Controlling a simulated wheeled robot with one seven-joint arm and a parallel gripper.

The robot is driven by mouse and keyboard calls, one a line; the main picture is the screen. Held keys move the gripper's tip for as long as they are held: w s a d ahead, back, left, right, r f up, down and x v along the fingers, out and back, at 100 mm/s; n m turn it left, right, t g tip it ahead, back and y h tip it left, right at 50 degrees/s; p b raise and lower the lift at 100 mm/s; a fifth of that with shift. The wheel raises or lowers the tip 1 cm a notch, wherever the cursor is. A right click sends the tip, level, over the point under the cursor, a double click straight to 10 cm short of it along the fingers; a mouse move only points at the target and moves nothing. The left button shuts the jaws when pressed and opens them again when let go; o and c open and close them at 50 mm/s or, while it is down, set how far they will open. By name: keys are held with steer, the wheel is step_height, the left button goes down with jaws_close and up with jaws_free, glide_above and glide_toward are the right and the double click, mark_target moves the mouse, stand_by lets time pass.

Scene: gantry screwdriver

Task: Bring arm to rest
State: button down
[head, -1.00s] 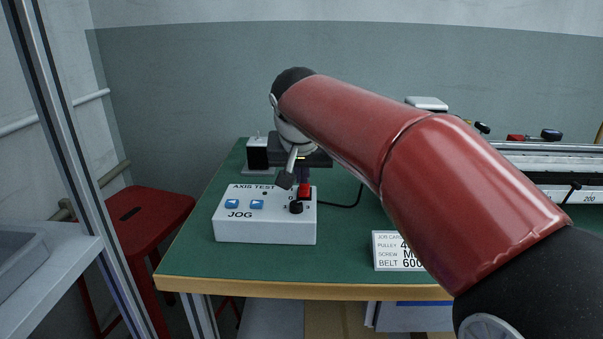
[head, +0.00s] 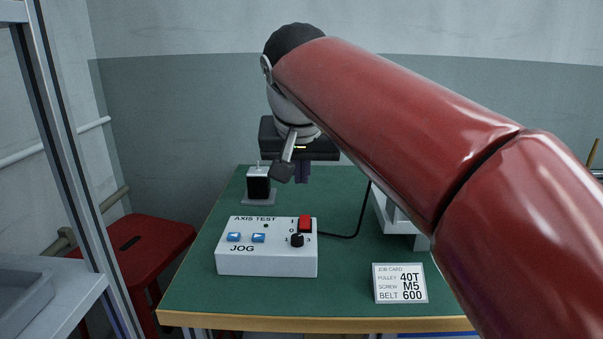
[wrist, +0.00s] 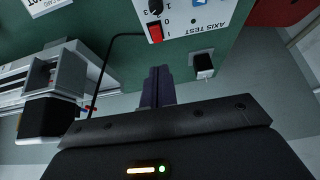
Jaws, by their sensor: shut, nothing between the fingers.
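My red arm reaches in from the right in the head view. My gripper (head: 302,172) hangs in the air above and behind the axis test box, touching nothing. In the wrist view the dark fingers (wrist: 158,84) are together and empty. The white axis test box (head: 266,260) stands on the green bench (head: 345,285).
A small black motor (head: 259,184) stands behind the box. The job card (head: 399,283) reads 40T, M5, 600. A black cable (head: 352,233) runs right from the box. A red stool (head: 150,247) and a metal frame post (head: 70,170) are at left. My arm hides much of the gantry.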

steer(key=s+d+f, duration=0.7)
steer(key=s+f, duration=0.3)
steer(key=f, duration=0.1)
steer(key=s+d+f, duration=0.8)
steer(key=s+f, duration=0.1)
steer(key=f, duration=0.2)
steer(key=shift+s+f+g, duration=0.15)
steer(key=shift+s+g, duration=0.15)
steer(key=shift+s, duration=0.1)
